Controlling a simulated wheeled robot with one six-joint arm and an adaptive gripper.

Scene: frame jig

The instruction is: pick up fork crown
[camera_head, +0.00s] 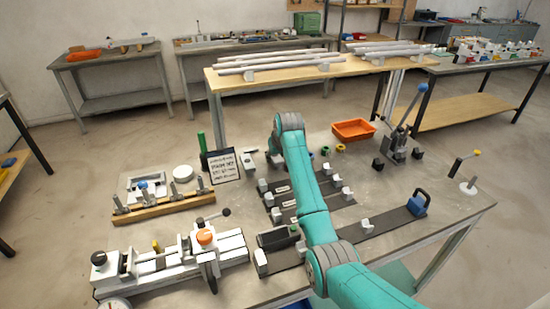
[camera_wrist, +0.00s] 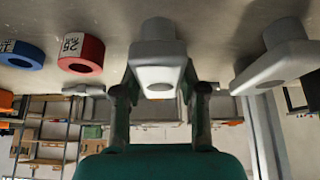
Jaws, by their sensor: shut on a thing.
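In the wrist view my gripper (camera_wrist: 159,92) has its two dark fingers on either side of a light grey fork crown (camera_wrist: 158,54), shut on it. The crown is a rounded block with a hole in its near face and a short round stub behind. I cannot tell whether it touches the table. A similar grey part (camera_wrist: 272,64) stands apart at the right. In the head view my arm comes in from the lower right, and it hides the gripper's fingers and the held crown.
A red ring (camera_wrist: 81,54) and a blue ring (camera_wrist: 22,55) lie left of the crown in the wrist view. In the head view, a dark sign (camera_head: 223,166), an orange tray (camera_head: 353,130), a lever press (camera_head: 397,140) and a clamp fixture (camera_head: 170,265) stand on the crowded bench.

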